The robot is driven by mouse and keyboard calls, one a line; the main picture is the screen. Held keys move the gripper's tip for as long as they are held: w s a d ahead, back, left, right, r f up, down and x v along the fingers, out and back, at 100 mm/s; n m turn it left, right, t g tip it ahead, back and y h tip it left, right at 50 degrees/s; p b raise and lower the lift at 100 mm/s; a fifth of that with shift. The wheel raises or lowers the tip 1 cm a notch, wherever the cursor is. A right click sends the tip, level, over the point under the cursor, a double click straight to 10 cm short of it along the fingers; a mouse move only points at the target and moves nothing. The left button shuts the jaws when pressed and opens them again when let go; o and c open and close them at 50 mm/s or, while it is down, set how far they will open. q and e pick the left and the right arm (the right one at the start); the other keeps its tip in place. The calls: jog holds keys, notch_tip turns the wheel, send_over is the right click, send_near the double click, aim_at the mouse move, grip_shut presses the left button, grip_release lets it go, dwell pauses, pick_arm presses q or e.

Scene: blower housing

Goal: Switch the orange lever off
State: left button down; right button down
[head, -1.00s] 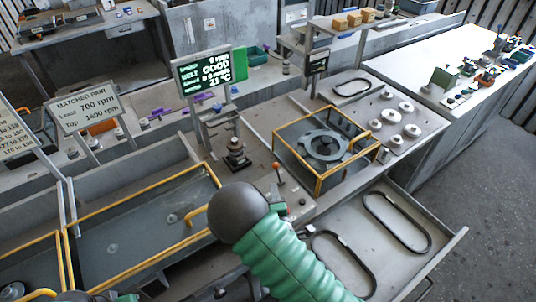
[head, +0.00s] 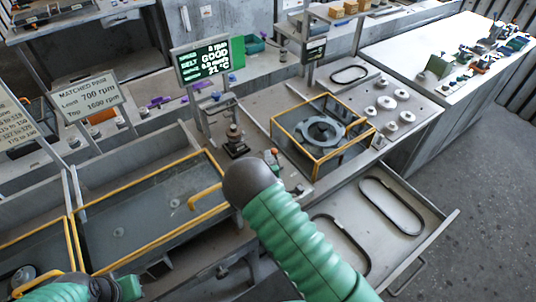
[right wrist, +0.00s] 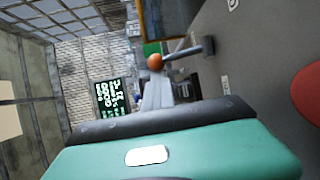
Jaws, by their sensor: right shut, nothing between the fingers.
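The orange lever (head: 275,152) is a thin stem with an orange ball knob, on the grey bench between the belt readout and the yellow-framed blower housing (head: 318,130). In the right wrist view its orange ball (right wrist: 155,62) shows, with the stem running right to a dark grey base. My right gripper (head: 277,172) is mostly hidden behind my dark round wrist, close to the lever's near side. It is shut and empty; whether it touches the lever cannot be told. My left gripper (head: 128,288) shows only in part at the bottom left, its jaws unclear.
A readout (head: 203,62) says GOOD behind the lever. A yellow-railed tray (head: 150,207) lies left, and an open drawer (head: 405,240) with black belts lies right. The housing's yellow frame stands close to the lever's right.

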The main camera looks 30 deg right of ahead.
jog(key=shift+w, duration=0.35)
jog(key=shift+w+a+f, duration=0.1)
jog(key=shift+w+f, duration=0.05)
jog(key=shift+w, duration=0.05)
jog(key=shift+w+f, duration=0.1)
jog(key=shift+w, duration=0.05)
jog(key=shift+w+f, duration=0.1)
jog(key=shift+d, duration=0.3)
jog(key=shift+s+d, duration=0.1)
jog(key=shift+s, duration=0.15)
jog(key=shift+s+b, duration=0.1)
jog(key=shift+b, duration=0.7)
jog(key=shift+s+a+t, duration=0.1)
jog(key=shift+a+t, duration=0.1)
jog(key=shift+t, duration=0.2)
jog(key=shift+s+r+m+h+b, duration=0.2)
jog(key=shift+r+m+h+b, duration=0.1)
jog(key=shift+b, duration=0.05)
pick_arm(q)
jog(key=f, duration=0.3)
jog(key=shift+s, duration=0.4)
pick_arm(e)
jog(key=shift+s, duration=0.1)
